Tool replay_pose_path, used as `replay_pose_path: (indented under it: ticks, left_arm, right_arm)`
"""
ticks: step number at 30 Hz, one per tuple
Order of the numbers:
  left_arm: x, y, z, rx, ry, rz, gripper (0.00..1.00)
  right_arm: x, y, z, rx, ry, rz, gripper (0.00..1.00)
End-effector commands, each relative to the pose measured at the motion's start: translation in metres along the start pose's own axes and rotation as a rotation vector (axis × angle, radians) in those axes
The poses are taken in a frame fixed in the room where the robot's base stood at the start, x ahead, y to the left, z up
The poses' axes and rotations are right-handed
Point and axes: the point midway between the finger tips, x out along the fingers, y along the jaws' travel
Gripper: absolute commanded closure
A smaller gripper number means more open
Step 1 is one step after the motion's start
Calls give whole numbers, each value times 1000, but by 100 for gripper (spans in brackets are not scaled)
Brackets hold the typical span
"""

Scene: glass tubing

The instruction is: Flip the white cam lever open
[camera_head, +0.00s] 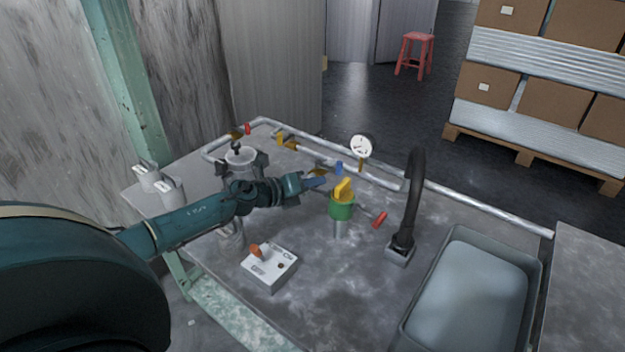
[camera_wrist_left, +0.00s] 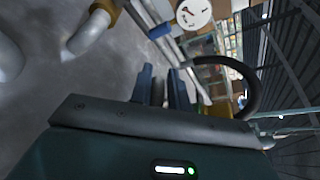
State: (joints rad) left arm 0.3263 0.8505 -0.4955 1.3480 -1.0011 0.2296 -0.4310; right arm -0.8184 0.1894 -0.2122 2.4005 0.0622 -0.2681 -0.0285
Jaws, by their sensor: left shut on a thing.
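My left gripper (camera_head: 316,182) reaches over the middle of the bench, its blue fingers pointing right, just left of a green fitting with a yellow top (camera_head: 342,208). I cannot tell whether that is the white cam lever. Two white fittings (camera_head: 157,184) stand at the bench's left edge, behind my arm. I cannot clearly pick out a white cam lever in either view. My right gripper is in neither view.
A pressure gauge (camera_head: 361,147) and grey pipe (camera_head: 468,206) run along the back. A black curved spout (camera_head: 413,195) and a grey basin (camera_head: 540,275) stand right. A white switch box (camera_head: 269,268) sits in front of my arm. The front middle of the bench is clear.

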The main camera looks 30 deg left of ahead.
Motion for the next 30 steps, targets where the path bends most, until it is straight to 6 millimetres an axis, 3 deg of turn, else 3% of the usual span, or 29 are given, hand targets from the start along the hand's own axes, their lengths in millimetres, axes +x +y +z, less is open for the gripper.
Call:
replay_pose_path:
  ticks: [1,3,10,17,18,24,30]
  left_arm:
    - [-3,-7,6,31,3,14,100]
    - [-3,-8,6,69,5,30,100]
    - [-2,-6,4,128,6,52,100]
    - [-2,-5,2,127,7,51,100]
    - [-2,-5,2,127,7,51,81]
    - [-2,-5,3,126,5,51,64]
    - [-2,-5,4,125,3,51,63]
  right_arm:
    - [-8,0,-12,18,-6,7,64]
    - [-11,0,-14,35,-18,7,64]
    - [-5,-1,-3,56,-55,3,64]
    - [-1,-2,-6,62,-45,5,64]
    - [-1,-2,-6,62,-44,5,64]
    - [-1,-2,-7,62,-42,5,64]
    - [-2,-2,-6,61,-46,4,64]
